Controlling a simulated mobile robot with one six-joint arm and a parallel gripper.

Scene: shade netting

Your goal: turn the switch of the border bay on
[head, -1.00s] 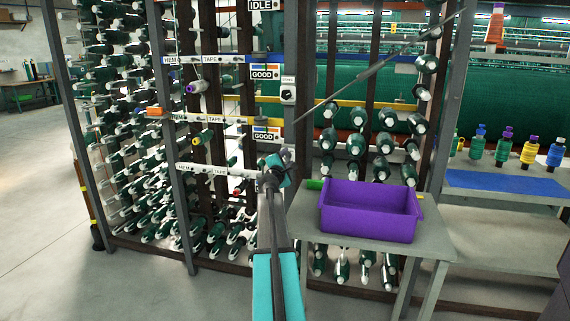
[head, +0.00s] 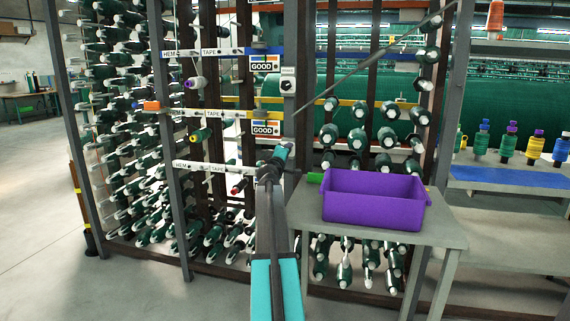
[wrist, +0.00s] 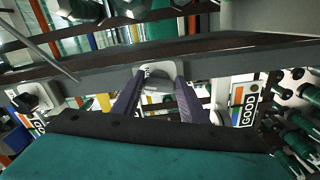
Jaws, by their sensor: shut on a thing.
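My gripper (head: 280,154) is raised against the dark upright post (head: 295,40) of the creel. In the wrist view its two dark fingers (wrist: 160,84) are closed around the knob of a grey switch (wrist: 160,69) on that post. The fingers hide the knob, so its setting cannot be told. In the head view my arm covers this switch. Another switch (head: 288,80) with a black knob sits higher on the post; it also shows in the wrist view (wrist: 36,97). Its label is too small to read.
GOOD signs (head: 264,66) hang on the blue and yellow rails left of the post. A purple bin (head: 374,200) stands on a grey table (head: 440,232) right of my arm. Spools on pegs fill the rack on both sides. Open floor (head: 35,225) lies at the left.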

